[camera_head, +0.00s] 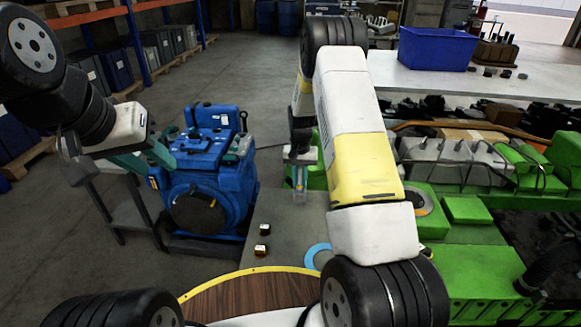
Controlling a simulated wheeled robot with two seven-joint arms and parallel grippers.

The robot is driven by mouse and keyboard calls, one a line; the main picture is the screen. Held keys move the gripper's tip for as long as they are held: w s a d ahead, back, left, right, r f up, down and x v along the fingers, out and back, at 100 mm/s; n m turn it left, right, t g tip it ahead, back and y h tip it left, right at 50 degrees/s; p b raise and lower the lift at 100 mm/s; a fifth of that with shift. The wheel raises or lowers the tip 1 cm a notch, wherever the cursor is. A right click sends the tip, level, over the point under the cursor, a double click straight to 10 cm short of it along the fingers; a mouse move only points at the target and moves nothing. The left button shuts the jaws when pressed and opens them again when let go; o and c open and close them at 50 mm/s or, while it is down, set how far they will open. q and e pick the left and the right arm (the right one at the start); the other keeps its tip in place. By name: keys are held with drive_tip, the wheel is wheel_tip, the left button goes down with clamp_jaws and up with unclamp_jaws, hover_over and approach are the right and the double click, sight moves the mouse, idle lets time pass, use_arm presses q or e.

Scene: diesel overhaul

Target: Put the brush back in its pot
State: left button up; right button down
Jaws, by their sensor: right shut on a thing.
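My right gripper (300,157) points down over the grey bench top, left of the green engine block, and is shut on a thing. Just below it stands a slim, see-through, pot-like vessel (299,195). A narrow blue piece, perhaps the brush (300,178), shows between the gripper and the vessel. I cannot tell whether it is inside the vessel or in front of it. My right arm hides part of this area.
Two small dark-and-brass parts (264,229) and a light blue ring (317,256) lie on the grey bench top (275,205). A blue engine (208,180) stands at left. A green engine block (465,255) fills the right. A blue bin (436,48) sits on the back table.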

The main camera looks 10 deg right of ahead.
drive_tip(key=shift+f, duration=0.1)
drive_tip(key=c, duration=1.3)
unclamp_jaws()
wheel_tip(320, 180, up, 12)
drive_tip(key=shift+f, duration=0.1)
drive_tip(key=s+a+r+n+t+y, duration=0.1)
drive_tip(key=s+r+t, duration=0.1)
drive_tip(key=s+r, duration=0.65)
drive_tip(key=s+a+r+n+t+y, duration=0.1)
drive_tip(key=s+r, duration=0.5)
drive_tip(key=r, duration=0.5)
drive_tip(key=s+a+r+t, duration=0.1)
drive_tip(key=s, duration=0.5)
drive_tip(key=s+r+n+t, duration=0.1)
drive_tip(key=s, duration=0.5)
drive_tip(key=s+a+r+t, duration=0.1)
drive_tip(key=s, duration=0.5)
drive_tip(key=shift+a+r+n, duration=0.15)
drive_tip(key=shift+a+n, duration=0.15)
drive_tip(key=shift+n, duration=0.1)
